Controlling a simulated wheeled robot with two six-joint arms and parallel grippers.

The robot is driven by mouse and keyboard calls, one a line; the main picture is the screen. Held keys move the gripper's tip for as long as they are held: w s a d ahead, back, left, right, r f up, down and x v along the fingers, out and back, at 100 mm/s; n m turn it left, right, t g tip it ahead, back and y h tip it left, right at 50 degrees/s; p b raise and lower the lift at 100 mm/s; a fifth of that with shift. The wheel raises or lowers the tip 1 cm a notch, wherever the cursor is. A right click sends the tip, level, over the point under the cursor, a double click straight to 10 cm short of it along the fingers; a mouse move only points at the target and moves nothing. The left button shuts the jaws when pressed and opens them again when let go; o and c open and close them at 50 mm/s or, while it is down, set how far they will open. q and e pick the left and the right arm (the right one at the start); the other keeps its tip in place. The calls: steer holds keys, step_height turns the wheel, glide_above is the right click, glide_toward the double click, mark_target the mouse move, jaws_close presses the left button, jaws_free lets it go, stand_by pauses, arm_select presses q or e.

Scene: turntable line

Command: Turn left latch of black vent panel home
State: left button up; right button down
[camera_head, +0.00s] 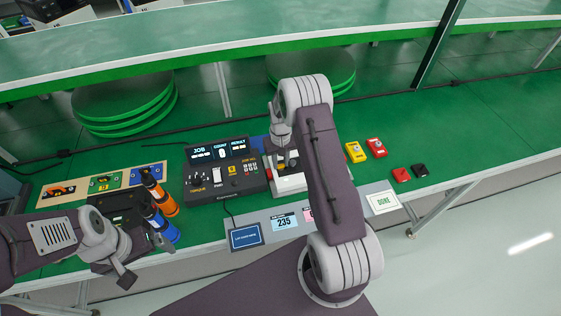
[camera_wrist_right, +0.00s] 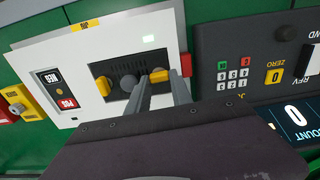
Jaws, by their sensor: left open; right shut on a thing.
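The black vent panel (camera_wrist_right: 115,70) is set in a white device (camera_wrist_right: 150,30) in the right wrist view, which is upside down to the head view. Two yellow latches flank grey round parts: the right latch (camera_wrist_right: 101,88) stands apart and free, and the left latch (camera_wrist_right: 160,76) is on the control console side. My right gripper (camera_wrist_right: 163,88) is shut on the left latch, its fingers partly hiding it. In the head view my right gripper (camera_head: 281,155) is above the white device (camera_head: 290,186). My left gripper (camera_head: 146,258) is open and empty at the bench's front edge.
A black control console (camera_head: 225,180) stands close beside the white device. Yellow and red blocks (camera_head: 376,147) lie right of my right arm. Green bench is clear at far right.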

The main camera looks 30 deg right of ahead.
steer(key=c, duration=1.1)
jaws_free()
steer(key=shift+a, duration=0.1)
steer(key=shift+r, duration=0.15)
step_height(320, 180, up, 8)
steer(key=p, duration=0.6)
steer(key=shift+p, duration=0.3)
